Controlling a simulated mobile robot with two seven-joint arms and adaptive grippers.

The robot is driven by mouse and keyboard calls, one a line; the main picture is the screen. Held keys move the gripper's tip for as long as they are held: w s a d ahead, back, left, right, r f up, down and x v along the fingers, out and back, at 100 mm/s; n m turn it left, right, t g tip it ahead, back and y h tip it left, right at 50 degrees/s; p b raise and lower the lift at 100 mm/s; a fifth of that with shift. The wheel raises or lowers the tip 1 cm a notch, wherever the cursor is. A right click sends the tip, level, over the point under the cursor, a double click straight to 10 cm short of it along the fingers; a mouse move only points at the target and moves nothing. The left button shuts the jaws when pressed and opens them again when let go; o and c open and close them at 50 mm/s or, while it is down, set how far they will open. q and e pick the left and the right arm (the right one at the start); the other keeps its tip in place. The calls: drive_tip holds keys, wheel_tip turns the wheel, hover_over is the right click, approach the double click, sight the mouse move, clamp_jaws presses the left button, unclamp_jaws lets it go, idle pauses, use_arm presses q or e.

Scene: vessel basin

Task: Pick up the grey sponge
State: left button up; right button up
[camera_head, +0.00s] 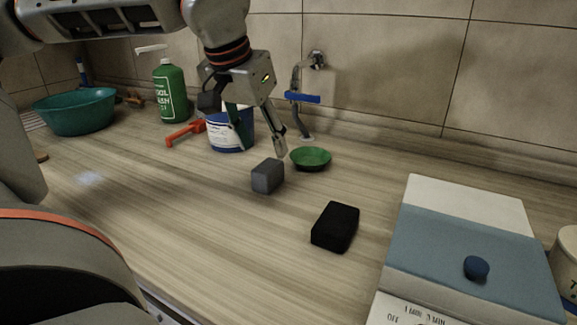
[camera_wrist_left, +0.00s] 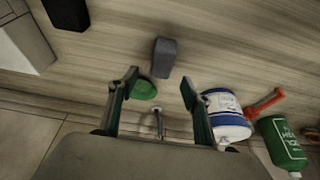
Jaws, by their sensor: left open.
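The grey sponge (camera_head: 267,176) is a small block on the wooden counter, near the middle of the head view. It also shows in the left wrist view (camera_wrist_left: 164,57), ahead of the fingertips and between their lines. My left gripper (camera_head: 262,150) is open and empty, above and behind the sponge, with its fingers pointing down. In the left wrist view its two fingers (camera_wrist_left: 158,85) are spread wide, and the sponge is apart from them. My right gripper is in neither view.
A black block (camera_head: 335,227) lies right of the sponge. A green dish (camera_head: 310,158) sits close behind it. A blue-and-white tub (camera_head: 231,132), red-orange tool (camera_head: 185,133), green bottle (camera_head: 170,92) and teal basin (camera_head: 75,112) stand left. A blue-white box (camera_head: 462,245) is right. Counter in front is clear.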

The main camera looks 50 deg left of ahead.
sight(267, 165)
use_arm(q)
drive_tip(key=shift+w+f, duration=0.2)
drive_tip(key=shift+f, duration=0.25)
drive_tip(key=x, duration=0.1)
drive_tip(key=b+x, duration=0.1)
drive_tip(key=x, duration=0.1)
drive_tip(key=shift+s+f, duration=0.2)
drive_tip(key=shift+f, duration=0.25)
drive_tip(key=b+x, duration=0.1)
drive_tip(key=x, duration=0.2)
drive_tip(key=shift+a, duration=0.15)
drive_tip(key=shift+r, duration=0.1)
drive_tip(key=c, duration=0.8)
drive_tip(key=shift+c, duration=0.2)
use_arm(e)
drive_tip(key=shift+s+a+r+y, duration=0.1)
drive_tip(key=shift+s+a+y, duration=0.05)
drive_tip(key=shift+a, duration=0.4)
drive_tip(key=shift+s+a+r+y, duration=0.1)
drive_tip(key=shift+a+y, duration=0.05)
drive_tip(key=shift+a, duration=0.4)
